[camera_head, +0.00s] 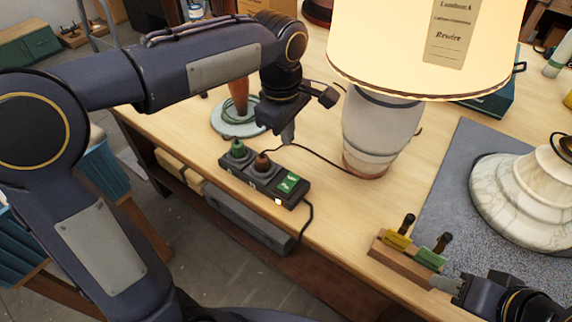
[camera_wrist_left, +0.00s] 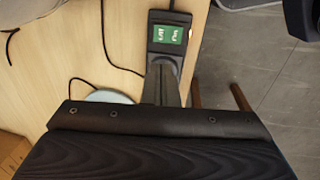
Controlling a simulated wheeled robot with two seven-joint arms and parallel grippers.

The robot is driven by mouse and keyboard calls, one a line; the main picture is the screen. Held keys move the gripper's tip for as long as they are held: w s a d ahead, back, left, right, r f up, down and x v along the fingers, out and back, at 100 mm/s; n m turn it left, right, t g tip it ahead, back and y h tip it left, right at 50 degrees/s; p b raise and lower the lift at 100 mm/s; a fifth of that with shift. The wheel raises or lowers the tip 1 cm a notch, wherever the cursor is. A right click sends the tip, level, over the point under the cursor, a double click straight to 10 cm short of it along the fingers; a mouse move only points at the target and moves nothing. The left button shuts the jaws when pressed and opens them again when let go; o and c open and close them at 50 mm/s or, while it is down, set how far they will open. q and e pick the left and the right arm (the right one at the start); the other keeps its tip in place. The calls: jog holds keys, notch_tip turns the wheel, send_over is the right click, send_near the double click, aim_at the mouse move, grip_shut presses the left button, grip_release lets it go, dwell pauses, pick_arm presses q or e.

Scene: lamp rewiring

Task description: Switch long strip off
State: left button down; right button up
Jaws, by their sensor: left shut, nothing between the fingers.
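The long strip (camera_head: 236,168) is a black power strip near the table's front edge, with a green plug (camera_head: 238,148) and a brown plug (camera_head: 262,160) in it. Its green switch (camera_head: 288,183) is at the right end, beside a small glowing light (camera_head: 277,201). My left gripper (camera_head: 288,138) is shut and empty, above and behind the strip. In the left wrist view the gripper (camera_wrist_left: 162,80) points towards the strip and its green switch (camera_wrist_left: 167,34), covering the plugs. My right gripper (camera_head: 440,283) is beside a wooden block; its jaw opening is unclear.
A lit lamp with a cream shade (camera_head: 415,45) and grey body (camera_head: 378,125) stands behind the strip. The wooden block (camera_head: 400,262) holds yellow and green pieces. A marble-look base (camera_head: 520,205) rests on a grey mat (camera_head: 455,180). Black cords cross the table.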

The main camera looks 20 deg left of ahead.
pick_arm(q)
send_near(293, 178)
jog(key=f, duration=0.6)
jog(key=shift+w+d+f, duration=0.15)
jog(key=shift+w+f, duration=0.25)
